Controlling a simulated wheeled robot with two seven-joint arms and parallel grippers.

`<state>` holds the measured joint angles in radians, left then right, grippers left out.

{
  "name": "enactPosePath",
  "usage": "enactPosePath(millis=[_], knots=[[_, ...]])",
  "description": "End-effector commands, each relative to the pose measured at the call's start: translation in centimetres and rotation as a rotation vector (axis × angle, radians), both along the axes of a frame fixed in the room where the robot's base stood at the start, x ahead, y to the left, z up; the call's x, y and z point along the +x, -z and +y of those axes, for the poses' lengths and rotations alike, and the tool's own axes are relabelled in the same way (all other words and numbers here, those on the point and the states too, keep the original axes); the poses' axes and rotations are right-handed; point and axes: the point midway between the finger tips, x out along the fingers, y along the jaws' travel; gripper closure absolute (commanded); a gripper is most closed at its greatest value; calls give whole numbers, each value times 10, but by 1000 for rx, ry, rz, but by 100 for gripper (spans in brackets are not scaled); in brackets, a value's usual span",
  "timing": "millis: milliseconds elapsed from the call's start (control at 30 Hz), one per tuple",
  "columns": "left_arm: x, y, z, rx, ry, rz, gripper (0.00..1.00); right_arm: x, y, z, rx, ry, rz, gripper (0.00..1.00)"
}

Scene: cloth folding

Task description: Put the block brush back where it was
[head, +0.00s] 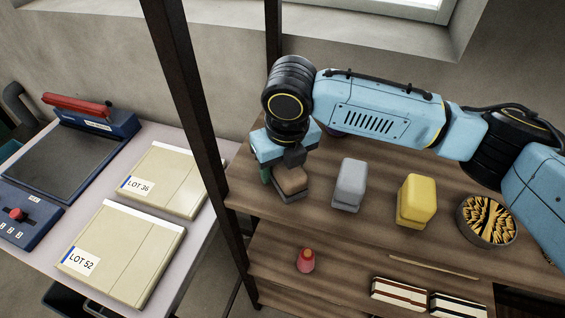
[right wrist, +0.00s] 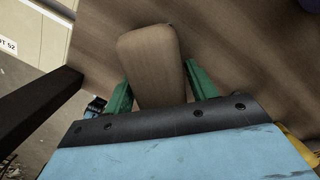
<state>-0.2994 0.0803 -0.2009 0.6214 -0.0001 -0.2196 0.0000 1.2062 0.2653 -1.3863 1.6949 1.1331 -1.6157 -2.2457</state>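The block brush (head: 291,179), with a tan-brown wooden top and a darker lower part, is at the left end of the wooden shelf's upper board (head: 330,218). My right gripper (head: 279,170) points down over it. In the right wrist view, the brown block (right wrist: 152,60) sits between the two green fingers of this gripper (right wrist: 158,78), which appear to press on its sides. I cannot tell whether the brush rests on the board or is just above it. My left gripper is out of view.
A grey block (head: 349,182), a yellow block (head: 416,200) and a round bowl with yellow-and-black contents (head: 487,219) stand to the right. A dark post (head: 193,110) rises close to the left. A red-pink object (head: 305,261) is on the lower board.

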Motion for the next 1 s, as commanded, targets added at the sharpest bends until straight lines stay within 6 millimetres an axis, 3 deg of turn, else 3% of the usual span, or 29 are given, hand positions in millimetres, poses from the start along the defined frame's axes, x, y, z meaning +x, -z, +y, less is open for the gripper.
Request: enactPosePath(millis=[333, 467, 1000], knots=[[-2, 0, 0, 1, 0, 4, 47, 0, -1, 0, 0, 0, 0, 33], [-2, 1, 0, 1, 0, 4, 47, 0, -9, 0, 1, 0, 0, 33], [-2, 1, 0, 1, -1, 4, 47, -11, -110, -6, 0, -1, -2, 33]])
